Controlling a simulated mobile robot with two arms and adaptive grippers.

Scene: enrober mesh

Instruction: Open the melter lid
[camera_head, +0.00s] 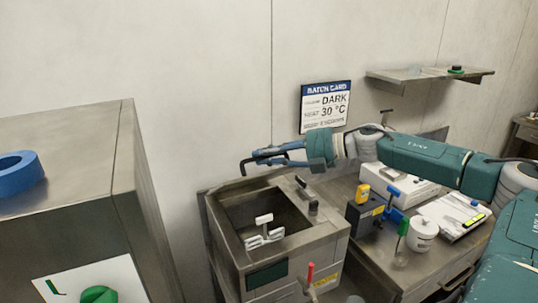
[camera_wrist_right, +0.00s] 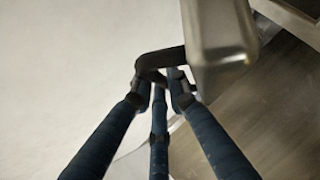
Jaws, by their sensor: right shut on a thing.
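My right gripper (camera_head: 264,156) is above the melter's back edge, reaching in from the right and pointing left. A dark bent bar (camera_head: 243,167) shows at its fingertips. In the right wrist view, its blue fingers (camera_wrist_right: 160,85) are closed on a dark handle (camera_wrist_right: 158,60) beside a steel part (camera_wrist_right: 220,35). I cannot tell clearly how the lid panel lies. My left gripper is not in view.
A tall steel cabinet (camera_head: 70,160) with a blue ring (camera_head: 18,174) stands at the left. A batch card (camera_head: 325,107) hangs on the wall behind.

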